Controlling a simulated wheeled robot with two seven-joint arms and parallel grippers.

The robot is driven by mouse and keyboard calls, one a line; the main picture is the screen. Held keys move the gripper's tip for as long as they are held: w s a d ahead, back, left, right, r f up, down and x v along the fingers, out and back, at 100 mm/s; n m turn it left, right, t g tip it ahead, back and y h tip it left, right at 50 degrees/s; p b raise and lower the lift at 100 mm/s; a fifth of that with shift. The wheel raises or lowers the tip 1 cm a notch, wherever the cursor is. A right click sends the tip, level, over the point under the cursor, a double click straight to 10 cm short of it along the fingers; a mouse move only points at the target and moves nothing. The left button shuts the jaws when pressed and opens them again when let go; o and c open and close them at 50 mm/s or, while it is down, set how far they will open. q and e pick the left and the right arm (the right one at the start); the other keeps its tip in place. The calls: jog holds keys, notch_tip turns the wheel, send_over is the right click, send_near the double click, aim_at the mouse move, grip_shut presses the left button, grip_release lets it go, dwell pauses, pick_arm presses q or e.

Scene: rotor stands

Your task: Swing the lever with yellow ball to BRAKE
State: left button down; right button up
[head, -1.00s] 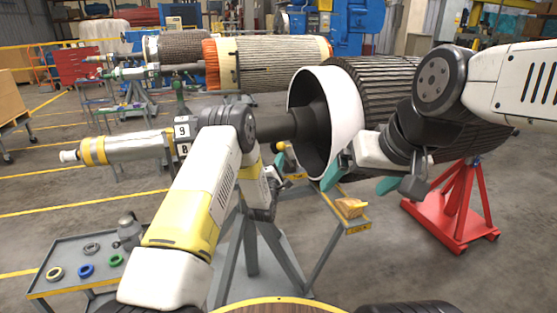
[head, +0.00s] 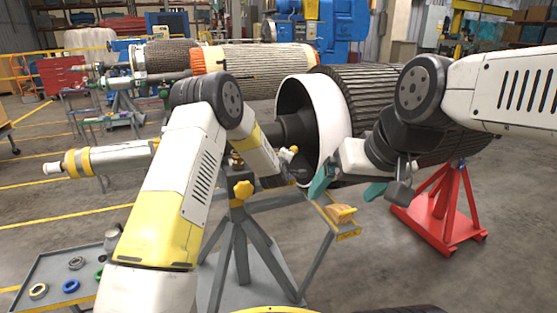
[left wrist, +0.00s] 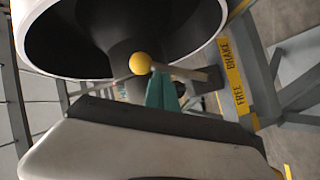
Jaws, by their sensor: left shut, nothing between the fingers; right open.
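The lever's yellow ball (left wrist: 140,63) shows in the left wrist view, at the end of a pale rod (left wrist: 185,73) running right to a dark block. In the head view the ball (head: 293,150) is small, in front of the white ring. My left gripper (left wrist: 160,78) is shut and empty, its teal fingertips just below the rod beside the ball; I cannot tell whether they touch. A yellow plate (left wrist: 234,82) reads FREE at its lower part and BRAKE above. My right gripper (head: 347,188) is open and empty, right of the ball, before the rotor.
The rotor (head: 365,95) with its white ring (head: 332,125) lies behind both grippers. A grey cart (head: 50,275) with coloured rings stands front left.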

pick_arm(q)
jog(key=shift+w+d+f+m, duration=0.1)
jog(key=shift+w+d+m, duration=0.05)
jog(key=shift+d, duration=0.25)
jog(key=shift+w+d+m, duration=0.1)
jog(key=shift+d+m, duration=0.05)
jog(key=shift+d, duration=0.2)
jog(key=shift+d, duration=0.1)
jog(key=shift+s+g, duration=0.1)
jog(key=shift+g, duration=0.2)
